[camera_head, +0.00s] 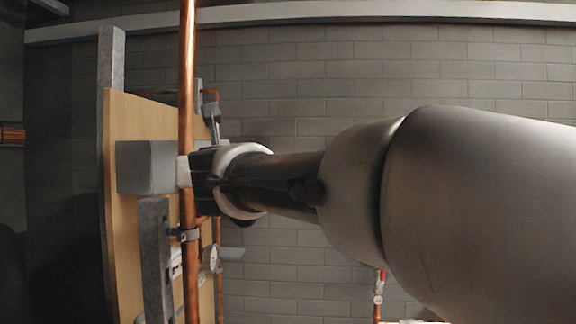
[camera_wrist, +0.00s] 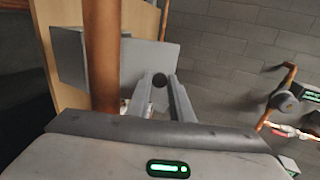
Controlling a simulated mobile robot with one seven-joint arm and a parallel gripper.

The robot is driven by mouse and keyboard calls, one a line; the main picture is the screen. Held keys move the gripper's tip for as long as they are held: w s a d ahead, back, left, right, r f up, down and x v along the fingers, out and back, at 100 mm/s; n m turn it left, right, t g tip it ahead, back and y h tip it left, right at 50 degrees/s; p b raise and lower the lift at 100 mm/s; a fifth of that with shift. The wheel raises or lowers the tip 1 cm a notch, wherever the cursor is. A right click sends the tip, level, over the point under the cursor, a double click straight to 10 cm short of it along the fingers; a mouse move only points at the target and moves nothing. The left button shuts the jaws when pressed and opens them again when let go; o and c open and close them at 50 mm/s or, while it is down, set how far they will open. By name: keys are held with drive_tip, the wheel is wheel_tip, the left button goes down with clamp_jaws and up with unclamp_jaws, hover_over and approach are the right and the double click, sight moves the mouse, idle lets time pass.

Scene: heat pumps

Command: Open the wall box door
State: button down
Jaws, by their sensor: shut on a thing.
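The grey wall box (camera_head: 147,167) is mounted on a wooden board at the left, partly behind a vertical copper pipe. In the wrist view the box's side (camera_wrist: 68,56) shows left of the pipe, and a flat grey door panel (camera_wrist: 136,62) shows right of it. A round black knob (camera_wrist: 159,80) is on the panel. My gripper (camera_wrist: 160,92) has its two fingers on either side of the knob, shut on it. In the head view my gripper (camera_head: 203,180) is right beside the pipe and hides most of the door. I cannot tell whether the door is ajar.
The copper pipe (camera_head: 188,70) runs vertically, very close to my gripper; it also shows in the wrist view (camera_wrist: 101,50). A grey metal post (camera_head: 155,260) stands below the box. Valves and piping (camera_wrist: 288,100) are at the right. The block wall (camera_head: 300,70) is behind.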

idle(0.4)
drive_tip(key=c, duration=1.6)
unclamp_jaws()
